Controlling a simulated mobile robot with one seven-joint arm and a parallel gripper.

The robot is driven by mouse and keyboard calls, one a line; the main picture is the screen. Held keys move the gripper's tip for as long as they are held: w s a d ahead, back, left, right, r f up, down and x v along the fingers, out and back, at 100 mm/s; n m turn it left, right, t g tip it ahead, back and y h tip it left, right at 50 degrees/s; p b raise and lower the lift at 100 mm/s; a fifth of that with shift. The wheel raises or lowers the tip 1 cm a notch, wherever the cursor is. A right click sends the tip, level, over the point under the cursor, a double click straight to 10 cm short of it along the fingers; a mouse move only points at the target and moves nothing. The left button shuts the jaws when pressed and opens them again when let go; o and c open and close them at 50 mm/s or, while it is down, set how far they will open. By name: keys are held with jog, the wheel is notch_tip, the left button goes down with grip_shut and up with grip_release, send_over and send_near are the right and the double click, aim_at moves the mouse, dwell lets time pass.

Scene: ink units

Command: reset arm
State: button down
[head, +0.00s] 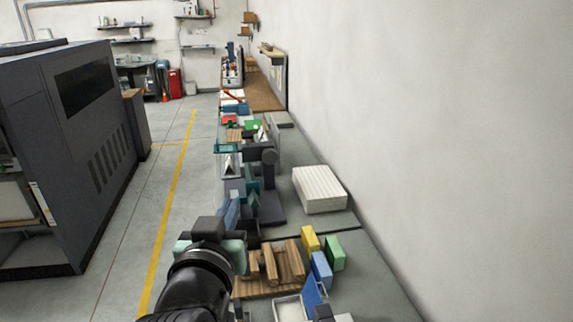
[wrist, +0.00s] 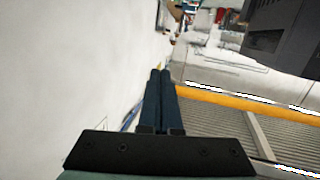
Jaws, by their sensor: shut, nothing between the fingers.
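My gripper (wrist: 160,73) shows in the wrist view with its two dark fingers side by side and pressed together. Nothing is between them. In the head view my black arm rises from the bottom, left of centre, and ends at the left edge of the bench (head: 385,285). The fingertips cannot be made out there. In the wrist view the fingers point along the room, with the pale wall (wrist: 70,70) on the left and the floor on the right.
A wooden rack (head: 291,262), yellow (head: 310,239), blue (head: 322,268) and green (head: 335,253) blocks stand right of my arm. A white stack (head: 319,190) lies farther back. A large dark machine (head: 60,150) stands left. The floor (head: 150,190) between is clear.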

jog(key=s+d+r+t+b, duration=0.1)
jog(key=s+d+r+t, duration=0.2)
jog(key=s+r, duration=0.2)
jog(key=s+d+r+t+b, duration=0.1)
jog(key=s+r+t, duration=0.3)
jog(key=r, duration=0.7)
jog(key=s+d+r+t+b, duration=0.1)
jog(key=s+d+r+t, duration=0.2)
jog(key=s+r, duration=0.3)
notch_tip(320, 180, up, 3)
jog(key=shift+d+b, duration=0.4)
jog(key=shift+d, duration=0.4)
jog(key=shift+w, duration=0.1)
